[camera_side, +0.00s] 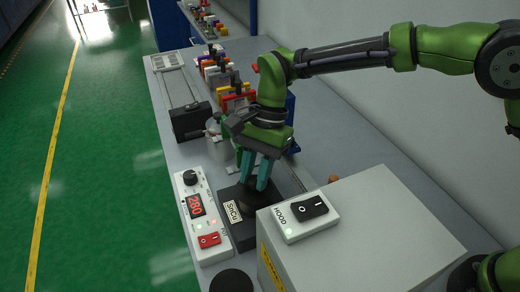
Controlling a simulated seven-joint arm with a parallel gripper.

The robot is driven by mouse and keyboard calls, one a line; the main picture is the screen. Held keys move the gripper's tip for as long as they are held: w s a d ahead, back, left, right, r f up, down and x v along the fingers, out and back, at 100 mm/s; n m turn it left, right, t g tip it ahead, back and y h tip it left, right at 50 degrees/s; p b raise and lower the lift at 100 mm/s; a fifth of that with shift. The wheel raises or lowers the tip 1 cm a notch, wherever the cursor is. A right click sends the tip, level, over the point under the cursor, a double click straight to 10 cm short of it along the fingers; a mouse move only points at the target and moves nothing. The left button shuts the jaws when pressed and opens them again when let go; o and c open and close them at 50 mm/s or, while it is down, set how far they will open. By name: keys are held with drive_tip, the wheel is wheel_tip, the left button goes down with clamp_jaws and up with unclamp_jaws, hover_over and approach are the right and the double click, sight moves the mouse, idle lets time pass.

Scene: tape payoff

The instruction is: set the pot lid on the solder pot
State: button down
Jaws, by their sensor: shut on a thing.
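The solder pot (239,231) is a dark block with an "SnCu" label, standing on the bench in the middle of the side view. My gripper (255,186) points down over it with its teal fingers shut on the pot lid (262,199). The lid looks like a dark round disc, at or just above the pot's top. Whether it touches the pot all round cannot be told. The hood box partly hides the pot's right side.
A white control box (200,215) showing a red "280" stands left of the pot. The large hood box (340,235) with a black switch is at right front. A black round thing (232,281) lies in front. A black case (190,122) and several coloured spools (237,98) stand behind.

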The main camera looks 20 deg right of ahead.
drive_tip(key=shift+f, duration=0.25)
drive_tip(key=c, duration=0.8)
unclamp_jaws()
drive_tip(key=o, duration=0.5)
drive_tip(key=shift+o, duration=0.2)
drive_tip(key=shift+r, duration=3.5)
